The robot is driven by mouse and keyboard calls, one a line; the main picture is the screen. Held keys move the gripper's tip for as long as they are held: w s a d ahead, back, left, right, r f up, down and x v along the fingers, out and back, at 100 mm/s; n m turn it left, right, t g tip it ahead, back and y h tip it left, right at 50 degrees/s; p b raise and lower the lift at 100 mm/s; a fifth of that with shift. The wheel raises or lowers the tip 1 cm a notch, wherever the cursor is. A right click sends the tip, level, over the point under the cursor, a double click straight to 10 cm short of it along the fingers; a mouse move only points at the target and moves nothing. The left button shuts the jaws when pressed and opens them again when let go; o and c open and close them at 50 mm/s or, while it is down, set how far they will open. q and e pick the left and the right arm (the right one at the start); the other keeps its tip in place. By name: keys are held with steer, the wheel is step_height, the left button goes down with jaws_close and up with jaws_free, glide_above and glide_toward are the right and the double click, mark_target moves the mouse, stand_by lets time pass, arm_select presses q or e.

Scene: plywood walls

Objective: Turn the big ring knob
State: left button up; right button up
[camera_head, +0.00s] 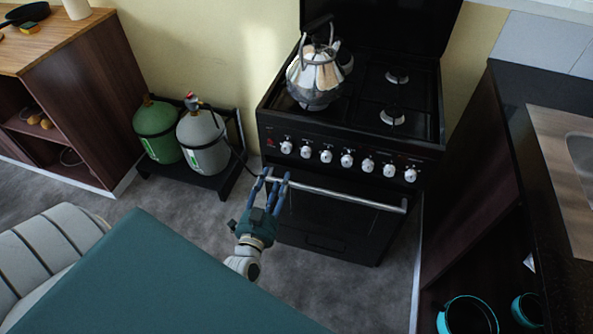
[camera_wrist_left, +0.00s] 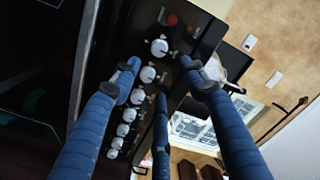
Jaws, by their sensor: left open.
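A row of several white knobs (camera_head: 347,160) runs along the front panel of a black stove (camera_head: 330,215). The knobs also show in the left wrist view (camera_wrist_left: 148,74), running diagonally down the panel. I cannot tell which of them is the big ring knob. My left gripper (camera_head: 274,178) is open and empty, with blue fingers pointing at the stove front, near the left end of the oven handle and below the leftmost knobs. In the left wrist view its fingers (camera_wrist_left: 162,80) are spread around the upper knobs, apparently apart from them. My right gripper is not in view.
A metal kettle (camera_head: 315,75) stands on the stove top. The oven handle (camera_head: 345,195) crosses below the knobs. A green gas bottle (camera_head: 157,130) and a grey one (camera_head: 203,140) stand left of the stove. A dark counter (camera_head: 530,130) is at the right.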

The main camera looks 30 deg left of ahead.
mark_target(286, 150)
arm_select(q)
steer(key=x, duration=0.9)
steer(key=shift+w+a+f, duration=0.1)
steer(key=shift+w+a, duration=0.05)
steer(key=shift+w, duration=0.15)
steer(key=shift+w+a, duration=0.2)
steer(key=shift+w, duration=0.25)
steer(key=shift+c, duration=1.2)
jaws_close()
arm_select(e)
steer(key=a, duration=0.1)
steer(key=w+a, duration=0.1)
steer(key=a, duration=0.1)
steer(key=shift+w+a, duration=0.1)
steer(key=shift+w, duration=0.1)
